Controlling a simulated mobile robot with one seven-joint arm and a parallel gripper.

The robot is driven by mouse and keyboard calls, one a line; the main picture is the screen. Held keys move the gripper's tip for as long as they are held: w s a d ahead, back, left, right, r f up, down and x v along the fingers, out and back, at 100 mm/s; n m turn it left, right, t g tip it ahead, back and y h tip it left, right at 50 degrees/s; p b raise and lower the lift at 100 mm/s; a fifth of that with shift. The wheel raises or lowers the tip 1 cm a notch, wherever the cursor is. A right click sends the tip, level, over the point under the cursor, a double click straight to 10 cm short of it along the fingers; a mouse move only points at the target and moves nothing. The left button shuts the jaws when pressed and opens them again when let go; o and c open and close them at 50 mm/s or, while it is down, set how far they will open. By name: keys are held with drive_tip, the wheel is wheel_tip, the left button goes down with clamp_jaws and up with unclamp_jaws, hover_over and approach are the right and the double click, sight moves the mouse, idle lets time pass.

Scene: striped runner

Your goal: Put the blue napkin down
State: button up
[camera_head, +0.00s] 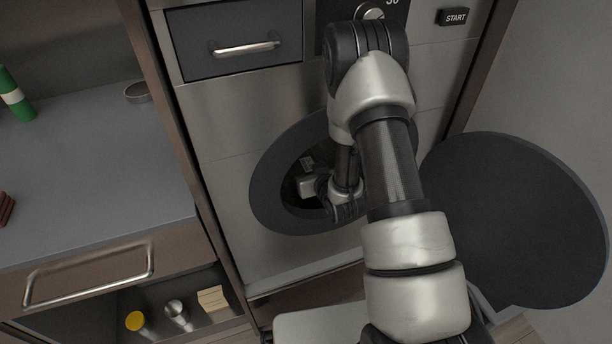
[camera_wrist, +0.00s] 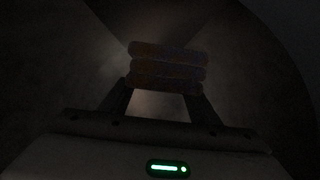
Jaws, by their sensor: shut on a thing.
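My gripper (camera_wrist: 165,92) is shut on a folded, layered cloth (camera_wrist: 167,68), which I take to be the blue napkin. It looks dark brown and dull blue in the poor light. In the head view my arm reaches into the round dark opening of the washing machine (camera_head: 265,190), and my wrist is inside it. The cloth cannot be made out there. The wrist view shows the cloth held between both fingers inside the dim drum (camera_wrist: 60,75). Whether it touches the drum wall is too dark to tell.
The washer's round door (camera_head: 510,220) stands open at the right. A closed drawer (camera_head: 235,40) is above the opening. At the left, a counter (camera_head: 90,180) holds a green and white cylinder (camera_head: 15,95). Below it, a yellow-topped jar (camera_head: 136,321) stands among small items.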

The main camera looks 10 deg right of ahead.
drive_tip(key=shift+f+b, duration=0.45)
drive_tip(key=shift+f, duration=2.15)
drive_tip(key=shift+f, duration=0.1)
drive_tip(key=shift+f+b, duration=0.15)
drive_tip(key=shift+b, duration=0.15)
drive_tip(key=o, duration=1.2)
drive_tip(key=shift+r+p, duration=0.4)
drive_tip(key=shift+p, duration=0.05)
drive_tip(key=p+v, duration=0.1)
drive_tip(key=v, duration=1.1)
drive_tip(key=shift+f, duration=0.15)
